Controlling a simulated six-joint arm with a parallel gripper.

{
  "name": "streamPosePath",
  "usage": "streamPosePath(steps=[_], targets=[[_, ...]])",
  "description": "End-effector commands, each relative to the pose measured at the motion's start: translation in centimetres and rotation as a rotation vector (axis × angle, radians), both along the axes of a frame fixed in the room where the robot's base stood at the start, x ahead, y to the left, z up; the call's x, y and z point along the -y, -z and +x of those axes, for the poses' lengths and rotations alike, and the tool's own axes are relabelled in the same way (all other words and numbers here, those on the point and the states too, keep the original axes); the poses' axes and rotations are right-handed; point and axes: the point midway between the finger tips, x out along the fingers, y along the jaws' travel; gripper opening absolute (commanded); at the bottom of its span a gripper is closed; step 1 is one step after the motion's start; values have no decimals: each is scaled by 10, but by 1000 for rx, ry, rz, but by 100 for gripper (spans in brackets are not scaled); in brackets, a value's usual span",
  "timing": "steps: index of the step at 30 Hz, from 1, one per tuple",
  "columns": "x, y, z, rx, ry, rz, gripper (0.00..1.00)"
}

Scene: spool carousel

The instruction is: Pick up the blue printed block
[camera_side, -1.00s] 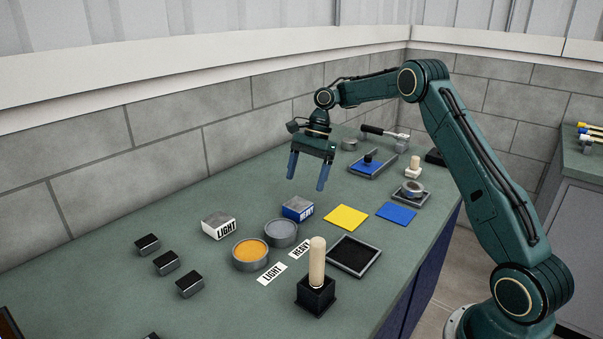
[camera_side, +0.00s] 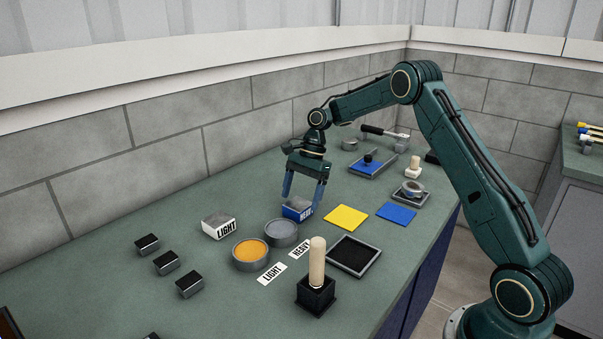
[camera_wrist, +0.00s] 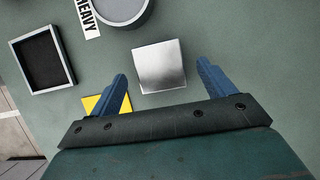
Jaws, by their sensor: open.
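The blue printed block (camera_side: 297,210) stands on the green bench, with a grey metallic top and white lettering on its blue front. The block's blue sides are hidden in the wrist view.
A grey round dish (camera_side: 281,233) stands close in front of the block, beside an orange-filled dish (camera_side: 251,254). A white LIGHT block (camera_side: 219,226) is to the left. Yellow (camera_side: 346,217) and blue (camera_side: 396,213) squares lie right. A black tray (camera_side: 354,257) and wooden-handled stamp (camera_side: 317,265) stand nearer.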

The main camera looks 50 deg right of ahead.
Motion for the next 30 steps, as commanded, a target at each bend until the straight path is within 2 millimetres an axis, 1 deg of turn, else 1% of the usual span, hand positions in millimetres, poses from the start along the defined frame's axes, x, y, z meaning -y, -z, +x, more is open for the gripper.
streamPosePath(steps=[1,3,7,22,23,24,29,30], targets=[[-3,6,-1,-4,-1,2,82],[-5,12,0,-1,1,1,82],[-8,19,0,-2,0,0,82],[-8,20,0,-1,0,0,82],[-8,20,0,-1,0,0,80],[-8,19,0,-1,1,0,72],[-8,19,0,-1,0,0,41],[-8,19,0,-1,1,0,33]])
